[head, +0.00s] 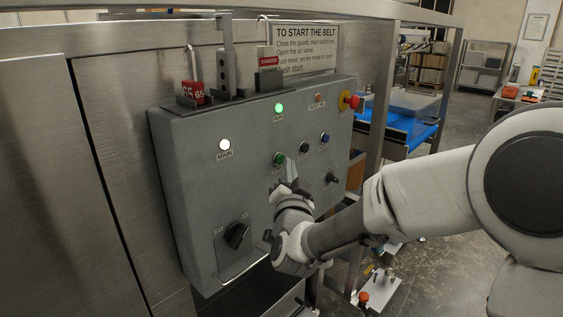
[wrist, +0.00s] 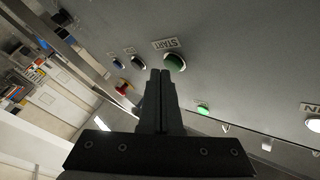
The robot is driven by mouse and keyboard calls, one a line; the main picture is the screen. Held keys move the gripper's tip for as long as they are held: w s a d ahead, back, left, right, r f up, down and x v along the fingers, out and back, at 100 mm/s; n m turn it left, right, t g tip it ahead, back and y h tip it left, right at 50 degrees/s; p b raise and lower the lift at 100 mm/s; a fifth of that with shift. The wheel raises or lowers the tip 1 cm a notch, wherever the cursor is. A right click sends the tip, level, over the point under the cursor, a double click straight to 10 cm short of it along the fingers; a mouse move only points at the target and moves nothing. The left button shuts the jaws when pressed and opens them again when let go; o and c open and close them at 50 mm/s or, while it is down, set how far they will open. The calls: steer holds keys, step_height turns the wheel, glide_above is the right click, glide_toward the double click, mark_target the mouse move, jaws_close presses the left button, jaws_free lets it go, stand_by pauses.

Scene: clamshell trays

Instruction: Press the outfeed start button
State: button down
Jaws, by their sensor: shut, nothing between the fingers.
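The green start button (head: 279,159) is on the front of the grey control box (head: 190,190). In the wrist view the green button (wrist: 175,63) has an upside-down START label beside it. My gripper (head: 290,170) is shut and empty, with its fingertips close to the button, just to its lower right in the head view. In the wrist view my fingertips (wrist: 160,73) appear right next to the button's edge. I cannot tell whether they touch the panel or the button.
A lit green lamp (head: 279,108) and a lit white MAIN lamp (head: 225,145) show on the box. A black button (head: 304,147), a blue button (head: 325,138), a red emergency stop (head: 351,101), a black selector (head: 333,178) and a rotary switch (head: 236,235) are also there.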

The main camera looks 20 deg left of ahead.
steer(key=shift+s+d, duration=0.15)
steer(key=shift+d, duration=0.15)
steer(key=shift+s+d+b, duration=0.25)
steer(key=shift+s+d, duration=0.05)
steer(key=shift+d, duration=0.5)
steer(key=shift+s+d+b, duration=0.25)
steer(key=shift+s+d, duration=0.1)
steer(key=shift+d, duration=0.4)
steer(key=shift+s+d+b, duration=0.25)
steer(key=shift+s+d, duration=0.05)
steer(key=shift+d, duration=0.5)
